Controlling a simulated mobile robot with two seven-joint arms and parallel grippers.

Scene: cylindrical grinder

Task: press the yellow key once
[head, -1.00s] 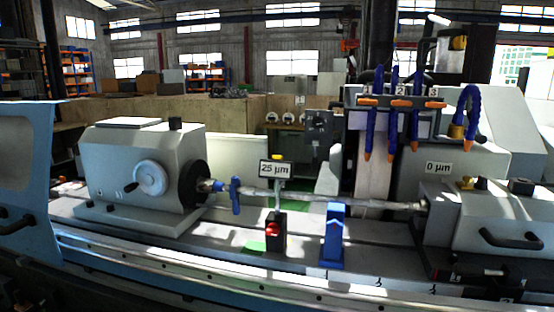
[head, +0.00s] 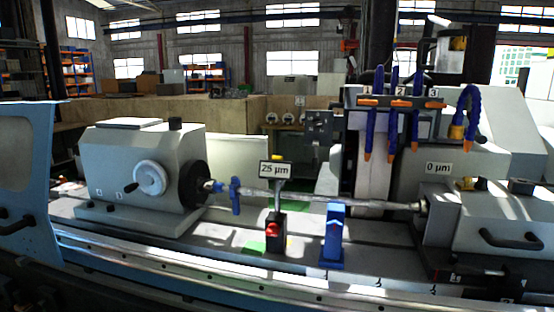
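I cannot make out a yellow key for certain. A small yellow part (head: 480,184) shows on top of the grey tailstock (head: 480,218) at the right, too small to tell what it is. A sign reading 25 µm (head: 275,170) stands in the middle above a black block with a red round part (head: 274,231). A second sign reads 0 µm (head: 438,168). Neither of my grippers is in view.
A long shiny workpiece (head: 310,200) spans from the headstock (head: 142,165) to the tailstock. A blue support (head: 333,236) stands under it. Blue coolant hoses with orange nozzles (head: 391,152) hang at the back right. The machine's front rail (head: 180,266) is clear.

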